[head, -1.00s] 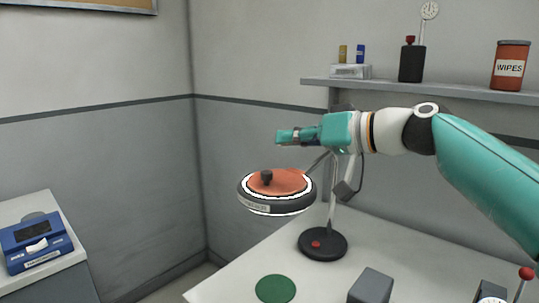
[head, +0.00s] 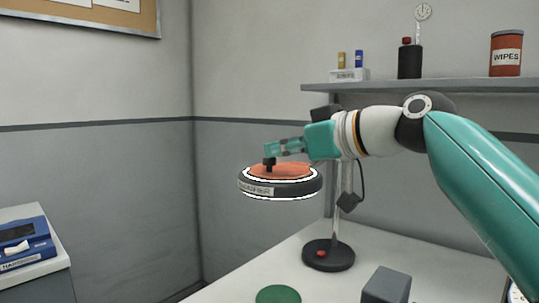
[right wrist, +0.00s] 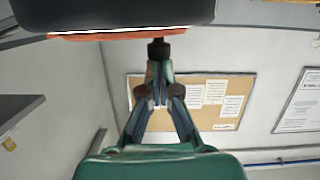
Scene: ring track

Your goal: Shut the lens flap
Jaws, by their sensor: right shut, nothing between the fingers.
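The lens flap (head: 290,171) is an orange disc with a small black knob (head: 269,163) near its left edge. It lies over the white-rimmed round head of the magnifier lamp (head: 257,189); I cannot tell whether it is fully seated. My right gripper (head: 272,149) is shut and empty, its tips just above the knob. In the right wrist view the fingertips (right wrist: 158,68) are together, with the black knob (right wrist: 159,48) right at them, touching or nearly so. The flap's orange edge (right wrist: 100,35) shows there beside the dark lamp head. My left gripper is not in view.
The lamp's stand (head: 328,255) is on the white bench (head: 240,270), near a green disc (head: 278,295) and a grey block (head: 386,286). A shelf (head: 420,87) with a wipes tub is behind my right arm. A blue device (head: 25,245) is at left.

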